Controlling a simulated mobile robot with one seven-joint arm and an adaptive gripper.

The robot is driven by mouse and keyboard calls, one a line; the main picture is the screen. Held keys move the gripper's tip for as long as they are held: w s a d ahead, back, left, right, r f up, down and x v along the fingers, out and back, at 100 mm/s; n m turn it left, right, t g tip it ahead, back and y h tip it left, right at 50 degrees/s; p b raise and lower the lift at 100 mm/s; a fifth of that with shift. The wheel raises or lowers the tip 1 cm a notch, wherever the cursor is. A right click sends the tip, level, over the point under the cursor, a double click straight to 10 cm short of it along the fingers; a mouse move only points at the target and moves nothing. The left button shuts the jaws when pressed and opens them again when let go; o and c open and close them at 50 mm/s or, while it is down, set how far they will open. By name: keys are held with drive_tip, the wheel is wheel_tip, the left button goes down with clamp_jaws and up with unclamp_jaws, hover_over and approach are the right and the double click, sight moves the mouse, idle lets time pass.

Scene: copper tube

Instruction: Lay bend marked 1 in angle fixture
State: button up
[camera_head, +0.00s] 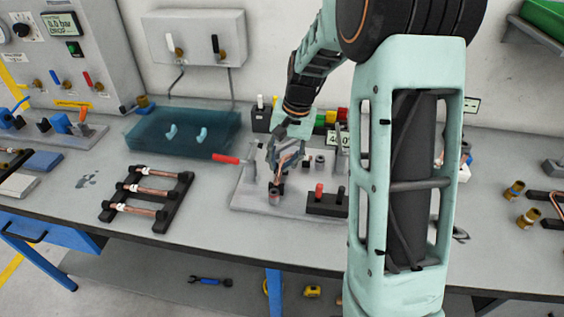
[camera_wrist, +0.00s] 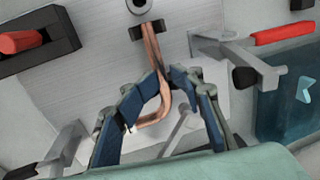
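A bent copper tube (camera_wrist: 152,52) runs between my gripper's blue-padded fingertips (camera_wrist: 163,84) in the wrist view, and they appear closed on it. Its long leg points up the picture to a small black block (camera_wrist: 150,29); its hooked end curves below the fingers. I cannot tell whether the tube rests in that block or sits over it. In the head view my gripper (camera_head: 284,158) is low over a grey plate (camera_head: 250,196), with the copper tube partly hidden by it. No mark 1 is legible on the tube, and no fixture label is readable.
A red-handled clamp (camera_wrist: 284,35) stands beside the fingers. A black block with a red knob (camera_head: 320,190) sits on the plate's right. A blue translucent tray (camera_head: 150,140) and a black rack of copper tubes (camera_head: 118,207) lie left. Brass fittings (camera_head: 514,189) lie far right.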

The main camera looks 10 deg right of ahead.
wheel_tip(320, 180, up, 12)
drive_tip(key=d, duration=0.2)
drive_tip(key=shift+s+f, duration=0.2)
drive_tip(key=shift+s, duration=0.05)
